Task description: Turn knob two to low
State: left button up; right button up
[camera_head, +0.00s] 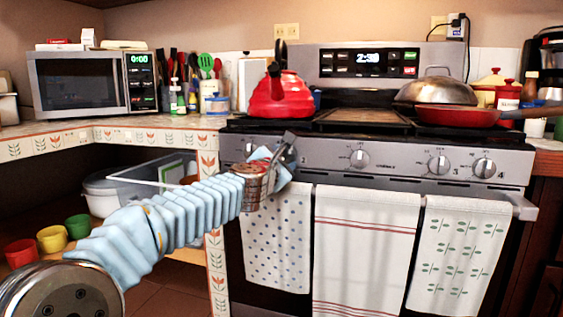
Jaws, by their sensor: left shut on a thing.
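The stove's front panel (400,160) carries a row of knobs. My left arm reaches in from the left, and my left gripper (286,150) is at the left part of the panel. It is shut on a knob there, taken to be knob two, which the fingers mostly hide, so its pointer cannot be read. A further knob (250,149) shows partly just left of the gripper. The centre knob (358,158), knob three (438,164) and knob four (484,167) stand clear to the right. My right gripper is not in view.
A red kettle (281,98) and a covered red pan (458,117) sit on the stove top. Three towels, including a striped one (363,250), hang on the oven handle (525,208) below the panel. A microwave (85,82) stands at left.

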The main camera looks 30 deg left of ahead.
pick_arm(q)
jog(key=shift+f, duration=0.1)
dwell(0.4)
jog(key=o, duration=1)
jog(key=shift+o, duration=0.2)
jog(key=p+v, duration=0.1)
jog(key=v, duration=1.3)
jog(key=shift+a, duration=0.1)
